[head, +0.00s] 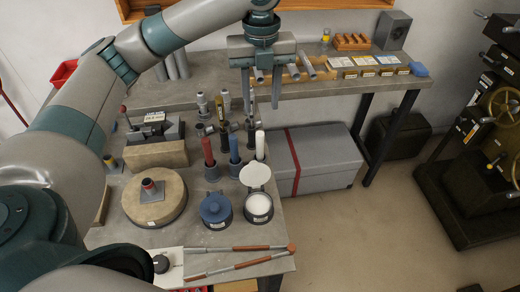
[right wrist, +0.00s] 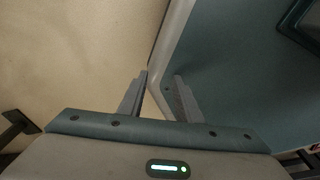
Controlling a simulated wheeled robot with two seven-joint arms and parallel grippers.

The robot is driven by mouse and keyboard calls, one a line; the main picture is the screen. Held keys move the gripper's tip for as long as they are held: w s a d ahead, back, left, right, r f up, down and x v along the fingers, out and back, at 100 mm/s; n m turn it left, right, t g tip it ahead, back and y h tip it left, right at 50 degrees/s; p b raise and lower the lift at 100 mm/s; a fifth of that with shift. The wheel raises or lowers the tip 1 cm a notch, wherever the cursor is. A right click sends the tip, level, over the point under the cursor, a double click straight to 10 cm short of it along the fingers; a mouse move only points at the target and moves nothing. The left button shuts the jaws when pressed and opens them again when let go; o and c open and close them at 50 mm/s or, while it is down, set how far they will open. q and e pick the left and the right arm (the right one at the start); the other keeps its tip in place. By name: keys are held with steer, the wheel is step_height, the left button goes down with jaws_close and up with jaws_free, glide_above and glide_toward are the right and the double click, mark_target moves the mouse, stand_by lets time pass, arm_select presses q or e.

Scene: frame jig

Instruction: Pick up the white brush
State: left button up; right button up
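The white brush (head: 260,146) stands upright among the holders on the bench, in line with a red brush (head: 207,150) and a blue brush (head: 234,148). Its lower end is hidden behind a round white lid (head: 255,174). My left gripper (head: 261,104) points down above the white brush, with its two fingers apart and nothing between them. In the head view the fingertips appear just above the brush's top; the exact gap is unclear. My right gripper (right wrist: 160,78) shows in the right wrist view with its fingers apart and empty.
Several metal tools stand close behind. A round wooden block (head: 154,200) is to the left. A grey case (head: 325,158) with a red strap lies right of the bench.

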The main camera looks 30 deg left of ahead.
mark_target(261, 134)
arm_select(q)
step_height(261, 134, down, 11)
steer(key=shift+r+p, duration=0.1)
steer(key=shift+p, duration=1.15)
steer(key=shift+f, duration=0.75)
steer(key=shift+w, duration=0.1)
steer(key=shift+a+f+p, duration=0.15)
steer(key=shift+f+p, duration=0.4)
steer(key=shift+f, duration=0.1)
steer(key=shift+f+p, duration=0.6)
steer(key=shift+f, duration=1.35)
